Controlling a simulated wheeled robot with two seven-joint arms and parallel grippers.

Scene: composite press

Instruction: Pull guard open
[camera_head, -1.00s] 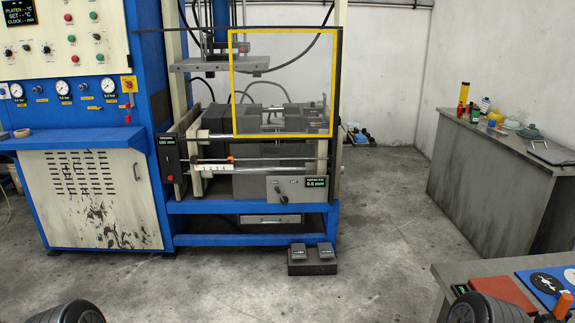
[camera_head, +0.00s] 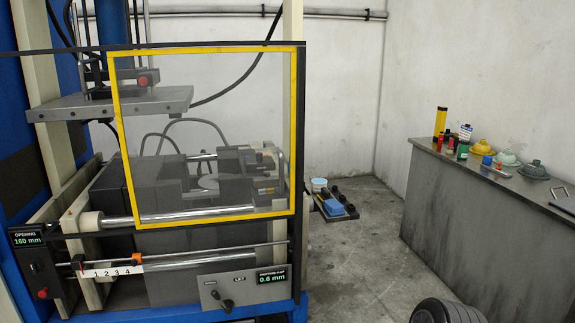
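The guard (camera_head: 298,130) is a clear panel in a yellow frame on the front of the press, in the middle of the head view. It hangs under a dark top rail (camera_head: 60,47) and covers the middle and right of the press opening. The left part of the opening is uncovered. Behind the panel I see dark blocks, a shiny rod and the right part of the grey upper plate (camera_head: 60,107). Neither of my grippers is in view.
Below the guard are a numbered scale (camera_head: 110,270) and a control panel (camera_head: 243,287) with a small display. A grey bench (camera_head: 460,210) with bottles and bowls stands at the right. Floor between press and bench is mostly clear, with a small loaded platform (camera_head: 335,212) farther back.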

